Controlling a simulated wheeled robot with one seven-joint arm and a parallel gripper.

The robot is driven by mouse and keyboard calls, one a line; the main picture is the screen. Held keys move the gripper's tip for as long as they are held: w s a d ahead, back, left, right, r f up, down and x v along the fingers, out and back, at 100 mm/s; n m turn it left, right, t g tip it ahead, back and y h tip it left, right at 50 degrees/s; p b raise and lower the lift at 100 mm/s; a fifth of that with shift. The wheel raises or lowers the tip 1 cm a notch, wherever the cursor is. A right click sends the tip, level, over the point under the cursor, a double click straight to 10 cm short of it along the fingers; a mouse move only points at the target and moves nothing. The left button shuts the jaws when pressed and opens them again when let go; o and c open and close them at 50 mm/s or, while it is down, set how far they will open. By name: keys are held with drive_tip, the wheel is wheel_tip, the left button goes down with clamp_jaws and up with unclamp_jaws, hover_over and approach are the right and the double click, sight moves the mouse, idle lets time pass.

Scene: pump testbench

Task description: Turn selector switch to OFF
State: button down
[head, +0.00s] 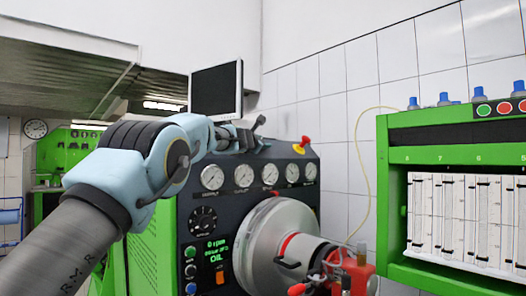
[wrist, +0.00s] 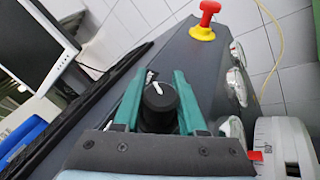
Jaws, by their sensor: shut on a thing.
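The selector switch (wrist: 160,97) is a black round knob with a white pointer line, on the dark sloping top of the pump testbench (head: 262,210). In the wrist view its pointer leans to the upper left, towards a small white mark on the panel. My gripper (wrist: 157,82) has its two green fingers on either side of the knob and is shut on it. In the head view my gripper (head: 243,138) is at the top of the bench; the knob cannot be made out there. No OFF lettering is readable.
A red mushroom button on a yellow base (head: 304,145) stands right of my gripper, also in the wrist view (wrist: 204,24). A monitor (head: 216,90) stands close behind. Several gauges (head: 243,175) and a large metal chuck (head: 275,250) are on the front. A green cabinet (head: 450,155) is at right.

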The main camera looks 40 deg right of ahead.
drive_tip(key=n+t+b, duration=0.1)
drive_tip(key=b, duration=0.3)
drive_tip(key=shift+f+n+t, duration=0.25)
drive_tip(key=shift+n+t, duration=0.15)
drive_tip(key=t+b, duration=0.1)
drive_tip(key=n+t+b, duration=0.2)
drive_tip(key=shift+w+a+r+y, duration=0.15)
drive_tip(key=shift+r+y, duration=0.1)
drive_tip(key=shift+y, duration=0.15)
drive_tip(key=n+t, duration=0.1)
drive_tip(key=r+n+t+y, duration=0.1)
drive_tip(key=n+t, duration=0.1)
drive_tip(key=shift+w+a+y+p, duration=0.1)
drive_tip(key=shift+w+y+p, duration=0.1)
drive_tip(key=shift+y+p, duration=0.1)
drive_tip(key=n+t+p, duration=0.1)
drive_tip(key=n+t+y+p, duration=0.1)
drive_tip(key=shift+w+a+r+n+y, duration=0.1)
drive_tip(key=shift+a+n+y, duration=0.15)
drive_tip(key=shift+n+y, duration=0.05)
drive_tip(key=shift+n+t+y+p, duration=0.4)
drive_tip(key=shift+t+y, duration=0.1)
drive_tip(key=shift+a+n, duration=0.1)
drive_tip(key=shift+n, duration=0.2)
drive_tip(key=shift+c, duration=2.3)
unclamp_jaws()
drive_tip(key=shift+f, duration=0.25)
